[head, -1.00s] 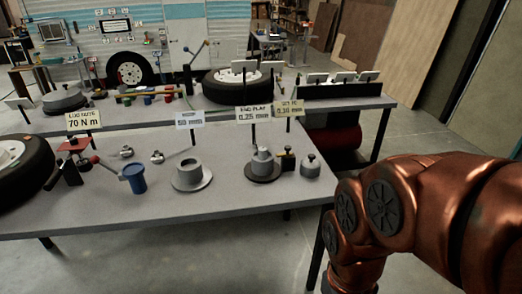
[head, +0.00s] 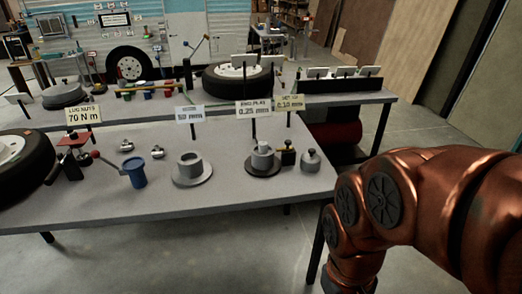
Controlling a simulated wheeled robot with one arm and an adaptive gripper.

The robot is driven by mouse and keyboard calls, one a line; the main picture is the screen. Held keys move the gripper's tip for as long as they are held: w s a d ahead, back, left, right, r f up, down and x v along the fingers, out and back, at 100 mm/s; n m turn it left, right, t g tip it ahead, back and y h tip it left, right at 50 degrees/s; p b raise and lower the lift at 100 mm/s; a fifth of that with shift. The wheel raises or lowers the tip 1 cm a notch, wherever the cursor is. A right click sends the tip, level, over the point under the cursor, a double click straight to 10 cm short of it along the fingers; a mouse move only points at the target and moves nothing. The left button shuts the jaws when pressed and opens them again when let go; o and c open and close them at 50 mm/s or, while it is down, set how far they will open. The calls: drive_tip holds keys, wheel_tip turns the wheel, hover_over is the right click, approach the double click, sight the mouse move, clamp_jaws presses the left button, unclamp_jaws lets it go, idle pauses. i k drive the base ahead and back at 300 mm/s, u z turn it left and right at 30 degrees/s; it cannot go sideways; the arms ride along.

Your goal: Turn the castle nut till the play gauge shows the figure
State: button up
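A grey stepped hub (head: 262,160) stands on a dark round base on the front bench, right of its middle. Its top is small here, and I cannot make out the castle nut. A white sign reading END PLAY 0.25 mm (head: 253,108) stands behind it. A small dark block with a brass-coloured top (head: 288,153) stands just right of the hub; I cannot tell whether it is the gauge. A yellowish sign (head: 291,103), partly hidden, seems to read 0.10 mm. My copper arm is at the lower right, apart from the hub; my gripper is not in view.
The grey front bench (head: 225,207) also carries a flanged grey ring (head: 192,170), a blue cup (head: 136,175), a round knobbed weight (head: 311,161) and a tyre (head: 22,170) at left. A second bench with a wheel (head: 237,80) stands behind. Floor before the bench is clear.

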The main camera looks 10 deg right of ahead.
sight(262, 145)
drive_tip(key=i, duration=1.2)
